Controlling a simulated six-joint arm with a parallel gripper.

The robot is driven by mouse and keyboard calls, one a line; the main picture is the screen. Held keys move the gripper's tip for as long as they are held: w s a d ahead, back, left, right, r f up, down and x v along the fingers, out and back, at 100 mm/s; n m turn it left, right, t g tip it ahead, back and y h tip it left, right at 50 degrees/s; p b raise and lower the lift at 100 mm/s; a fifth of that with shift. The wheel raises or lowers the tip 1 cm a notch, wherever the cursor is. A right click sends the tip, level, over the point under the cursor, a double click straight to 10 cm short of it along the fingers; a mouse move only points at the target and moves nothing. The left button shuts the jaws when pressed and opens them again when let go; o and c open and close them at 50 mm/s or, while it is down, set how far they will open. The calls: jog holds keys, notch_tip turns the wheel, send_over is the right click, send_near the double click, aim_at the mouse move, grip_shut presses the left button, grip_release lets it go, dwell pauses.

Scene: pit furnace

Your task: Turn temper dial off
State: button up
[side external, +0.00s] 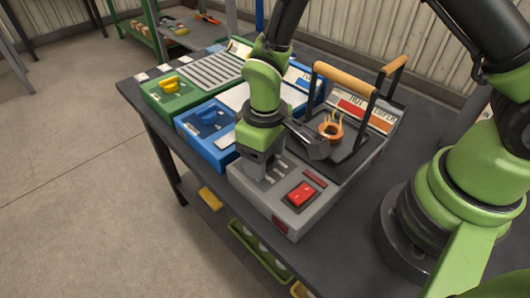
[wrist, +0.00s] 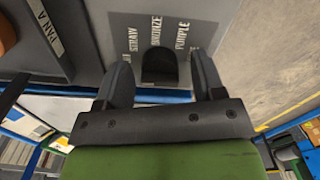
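The temper dial (wrist: 160,66) is a dark knob on a grey panel in the wrist view. Labels reading STRAW, BRONZE and PURPLE fan around it, with another label partly cut off at the left. My gripper (wrist: 164,75) is open, with one finger on each side of the dial; I cannot tell whether they touch it. In the side view my gripper (side external: 268,175) points down over the front of the grey temper unit (side external: 317,213) and hides the dial. I cannot read the dial's exact setting.
A red rocker switch (side external: 301,194) is right of my gripper. Behind it, an orange ring (side external: 330,131) lies on a black tray under a wooden handle (side external: 345,78). Left stand a blue unit with a blue knob (side external: 209,117) and a green unit with a yellow knob (side external: 170,84).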

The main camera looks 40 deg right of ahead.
notch_tip(320, 180, up, 10)
dwell(0.6)
jog(key=s+d+r+m+t+y, duration=0.1)
jog(key=s+d+r+m+t, duration=0.2)
jog(key=s+r, duration=0.4)
jog(key=s+d+r+m+t+y, duration=0.1)
jog(key=s+d+r+m+t, duration=0.3)
jog(key=r, duration=0.5)
jog(key=s+d, duration=0.1)
jog(key=s, duration=0.1)
jog(key=shift+s+d, duration=0.35)
